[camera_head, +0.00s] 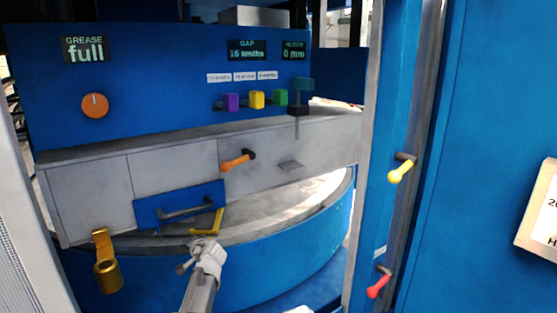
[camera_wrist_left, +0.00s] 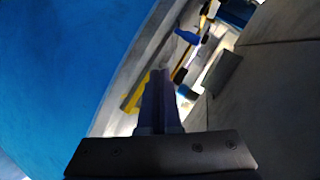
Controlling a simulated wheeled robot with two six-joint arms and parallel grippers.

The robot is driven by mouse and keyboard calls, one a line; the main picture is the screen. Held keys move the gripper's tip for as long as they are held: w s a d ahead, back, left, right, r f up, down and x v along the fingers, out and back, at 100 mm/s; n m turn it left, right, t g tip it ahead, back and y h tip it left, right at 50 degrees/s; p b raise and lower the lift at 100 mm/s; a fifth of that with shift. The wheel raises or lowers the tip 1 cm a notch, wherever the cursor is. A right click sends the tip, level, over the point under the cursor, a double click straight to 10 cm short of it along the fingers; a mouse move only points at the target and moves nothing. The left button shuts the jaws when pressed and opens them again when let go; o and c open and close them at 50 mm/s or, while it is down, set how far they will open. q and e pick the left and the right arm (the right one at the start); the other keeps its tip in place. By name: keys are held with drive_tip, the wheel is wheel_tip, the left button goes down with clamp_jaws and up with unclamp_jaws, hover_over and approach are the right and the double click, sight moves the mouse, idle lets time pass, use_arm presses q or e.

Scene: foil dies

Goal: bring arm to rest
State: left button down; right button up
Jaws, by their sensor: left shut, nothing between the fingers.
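My left gripper (camera_head: 204,252) is in the lower middle of the head view, in front of the machine's round blue base. In the wrist view its fingers (camera_wrist_left: 160,100) are together with nothing between them. A yellow L-shaped handle (camera_head: 210,224) lies just beyond it, beside a blue panel with a grey bar handle (camera_head: 185,210). A yellow piece also shows left of the fingers in the wrist view (camera_wrist_left: 135,94); contact cannot be told. My right gripper is not in view.
An orange handle (camera_head: 237,160) sticks out of the grey front. A brass cup-like part (camera_head: 108,272) is at the lower left. Yellow (camera_head: 400,172) and red (camera_head: 378,286) handles project from the right post. Purple (camera_head: 231,102), yellow (camera_head: 257,99) and green (camera_head: 280,97) blocks line the ledge.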

use_arm(q)
drive_tip(key=s+d+f+g+h, duration=0.2)
drive_tip(key=s+d, duration=0.6)
drive_tip(key=s, duration=0.4)
drive_tip(key=s+d+f+g+h, duration=0.3)
drive_tip(key=s+d+f+g, duration=0.2)
drive_tip(key=s, duration=0.7)
drive_tip(key=s+d+f+g+h, duration=0.2)
drive_tip(key=s+d+f, duration=0.4)
drive_tip(key=s+d, duration=0.6)
drive_tip(key=shift+s+d+f+n+g, duration=0.15)
drive_tip(key=shift+s+d+n+g, duration=0.1)
drive_tip(key=shift+s+n+g, duration=0.35)
drive_tip(key=shift+w, duration=0.2)
